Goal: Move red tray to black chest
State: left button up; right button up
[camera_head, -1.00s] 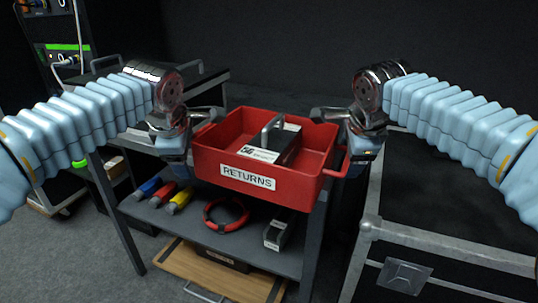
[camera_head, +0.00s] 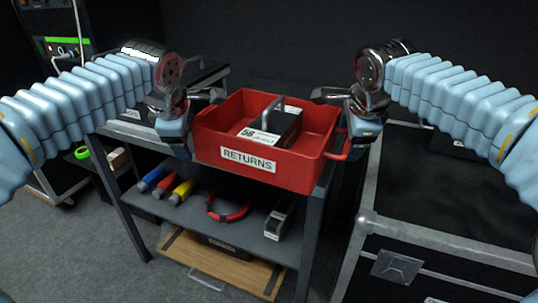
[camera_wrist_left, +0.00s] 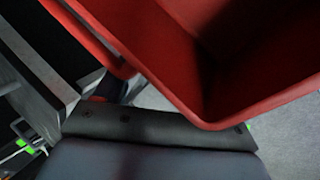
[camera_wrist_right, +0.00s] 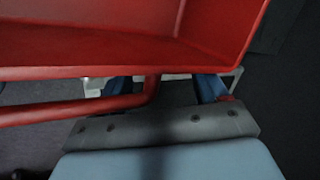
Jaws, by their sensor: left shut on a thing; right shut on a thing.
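The red tray (camera_head: 310,178), with a white RETURNS label on its front, is held roughly level over the grey cart (camera_head: 312,235). A dark box with a handle and white label (camera_head: 270,128) lies in it. My left gripper (camera_head: 188,112) is shut on the tray's left end, and my right gripper (camera_head: 350,112) on its right end, by the red handle bar (camera_wrist_right: 85,108). The tray wall also fills much of the left wrist view (camera_wrist_left: 160,45). The black chest (camera_head: 450,190), with metal edges and a latch, stands at the right; my right arm hides part of it.
The cart's lower shelf holds several coloured cylinders (camera_head: 165,187), a red ring (camera_head: 228,208) and a small grey device (camera_head: 278,220). A wooden board (camera_head: 220,262) lies below. A dark rack (camera_head: 55,50) stands at the left. The visible chest top looks clear.

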aim_at(486, 206)
jog(key=l, duration=0.9)
jog(key=k+l, duration=0.1)
jog(key=l, duration=0.8)
jog(key=k+l, duration=0.1)
jog(key=l, duration=0.85)
